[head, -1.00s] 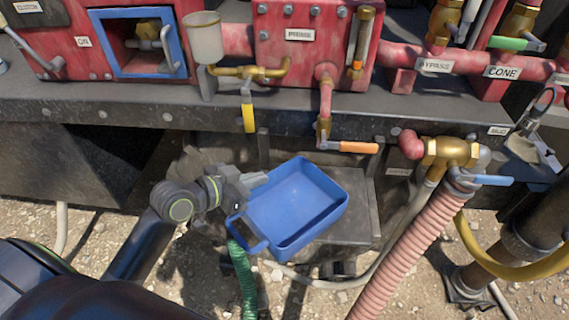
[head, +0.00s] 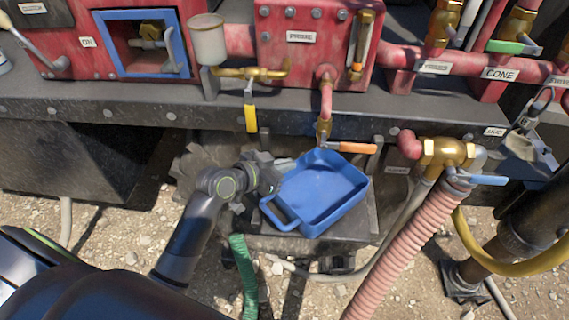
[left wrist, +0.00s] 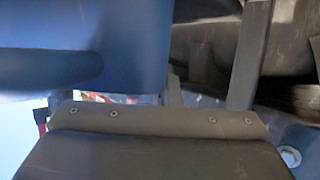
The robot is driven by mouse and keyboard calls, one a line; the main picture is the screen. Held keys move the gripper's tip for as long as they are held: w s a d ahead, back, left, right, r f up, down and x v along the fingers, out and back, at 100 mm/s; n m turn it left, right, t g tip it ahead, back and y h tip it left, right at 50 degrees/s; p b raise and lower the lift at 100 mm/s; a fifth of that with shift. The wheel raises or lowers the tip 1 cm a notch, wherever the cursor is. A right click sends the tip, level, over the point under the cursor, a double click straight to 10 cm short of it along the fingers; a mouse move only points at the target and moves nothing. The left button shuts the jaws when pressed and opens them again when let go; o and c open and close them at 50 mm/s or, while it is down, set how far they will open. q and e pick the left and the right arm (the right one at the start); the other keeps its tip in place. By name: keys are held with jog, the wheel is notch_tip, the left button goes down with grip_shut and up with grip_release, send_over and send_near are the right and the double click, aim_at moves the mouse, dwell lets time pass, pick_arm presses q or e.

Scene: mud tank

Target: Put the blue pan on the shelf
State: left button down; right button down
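The blue pan (head: 318,190) is a rectangular tray with a loop handle at its lower left corner. In the head view it appears over a dark stand (head: 376,215), slightly turned; I cannot tell whether it touches the stand. My left gripper (head: 278,168) is against the pan's upper left side, its fingertips partly hidden there. In the left wrist view the pan (left wrist: 90,40) fills the upper left, and one finger (left wrist: 250,55) shows at right. Whether the fingers grip the pan is unclear. I cannot tell which surface is the shelf. My right gripper is not in view.
A long dark ledge (head: 200,109) runs behind, carrying red machinery. An orange-handled valve (head: 350,147) hangs close above the pan. A pink ribbed hose (head: 405,235) rises on its right. A green hose (head: 243,270) lies below my left arm.

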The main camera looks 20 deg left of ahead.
pick_arm(q)
jog(key=shift+f, duration=0.15)
jog(key=c, duration=1.7)
grip_release()
jog(key=b+v, duration=0.1)
jog(key=v, duration=1.1)
